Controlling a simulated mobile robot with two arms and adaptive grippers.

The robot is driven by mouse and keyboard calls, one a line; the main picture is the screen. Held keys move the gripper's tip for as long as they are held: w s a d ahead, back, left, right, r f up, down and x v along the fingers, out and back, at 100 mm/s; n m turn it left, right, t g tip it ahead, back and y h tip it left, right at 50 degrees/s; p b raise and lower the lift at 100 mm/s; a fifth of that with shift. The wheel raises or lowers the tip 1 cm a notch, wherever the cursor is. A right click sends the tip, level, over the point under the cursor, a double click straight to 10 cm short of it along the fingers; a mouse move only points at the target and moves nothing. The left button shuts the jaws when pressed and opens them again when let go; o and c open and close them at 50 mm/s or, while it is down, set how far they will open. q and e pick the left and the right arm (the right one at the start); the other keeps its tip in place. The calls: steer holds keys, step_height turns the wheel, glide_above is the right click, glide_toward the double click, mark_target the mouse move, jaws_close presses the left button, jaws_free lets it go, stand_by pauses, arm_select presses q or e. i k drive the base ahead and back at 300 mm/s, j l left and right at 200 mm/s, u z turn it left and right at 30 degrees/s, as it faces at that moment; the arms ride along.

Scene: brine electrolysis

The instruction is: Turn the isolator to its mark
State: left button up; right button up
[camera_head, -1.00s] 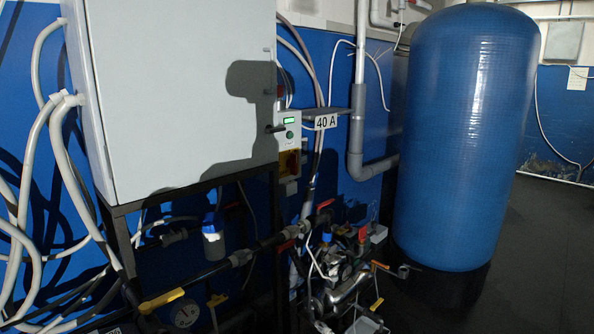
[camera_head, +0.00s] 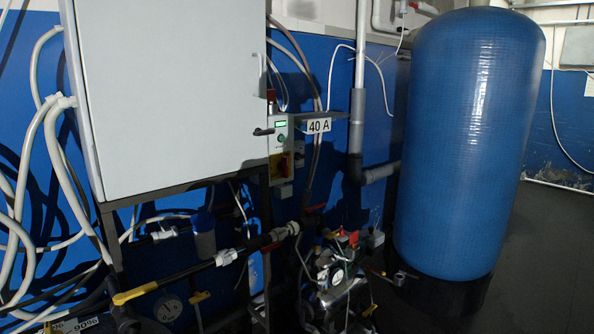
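A small yellow plate with a dark reddish rotary knob, which looks like the isolator (camera_head: 280,167), is on the narrow grey control box beside the large cabinet. The knob is too small and dim for me to tell its angle or see its mark. Above it, the control box (camera_head: 280,146) carries a lit green display (camera_head: 280,124) and a green button. A black lever handle (camera_head: 264,131) sticks out to the left at the display's height. Neither of my grippers shows in the head view.
A large light grey cabinet (camera_head: 165,90) stands on a dark frame at left. Pipes, valves and a pump assembly (camera_head: 342,280) crowd the floor below the control box. A tall blue tank (camera_head: 465,140) stands at right. Dark floor (camera_head: 545,260) is clear beyond it.

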mark_target(283, 166)
steer(key=i+l+u, duration=0.1)
steer(key=l, duration=0.3)
steer(key=i+l+u, duration=0.1)
steer(key=l, duration=0.25)
steer(key=i+l+u, duration=0.1)
steer(key=i+l, duration=0.15)
steer(key=l, duration=0.15)
steer(key=i+l+u, duration=0.1)
steer(key=l, duration=0.35)
steer(key=i+l+u, duration=0.1)
steer(key=l, duration=0.3)
steer(key=i+l, duration=0.15)
steer(key=l, duration=0.3)
steer(key=u, duration=0.05)
